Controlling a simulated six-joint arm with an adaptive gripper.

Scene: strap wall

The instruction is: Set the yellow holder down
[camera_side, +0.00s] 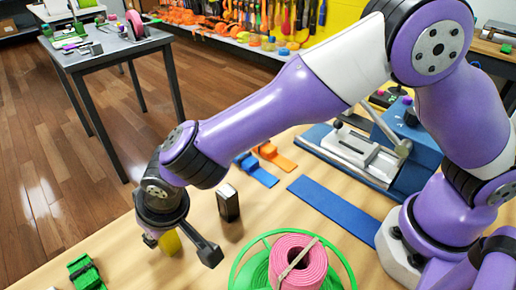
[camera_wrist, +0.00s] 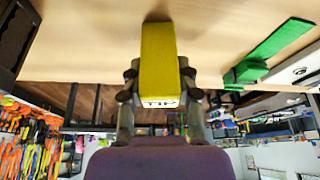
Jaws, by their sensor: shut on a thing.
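The yellow holder (camera_side: 169,243) is between the fingers of my gripper (camera_side: 178,246) in the side view, low over the wooden table (camera_side: 130,265) and partly hidden by the gripper. In the wrist view the yellow holder (camera_wrist: 158,50) is a plain block with dark marking on its near end. My gripper (camera_wrist: 159,85) is shut on it, with a finger on each side. A dark shadow lies on the table by its far end. I cannot tell whether it touches the table.
A black upright block (camera_side: 228,203) stands close right of my gripper. A green buckled strap (camera_side: 85,272) lies to the left. A green reel with a pink roll (camera_side: 298,262) is at the front. A blue strap (camera_side: 335,208) and a blue machine (camera_side: 405,150) are to the right.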

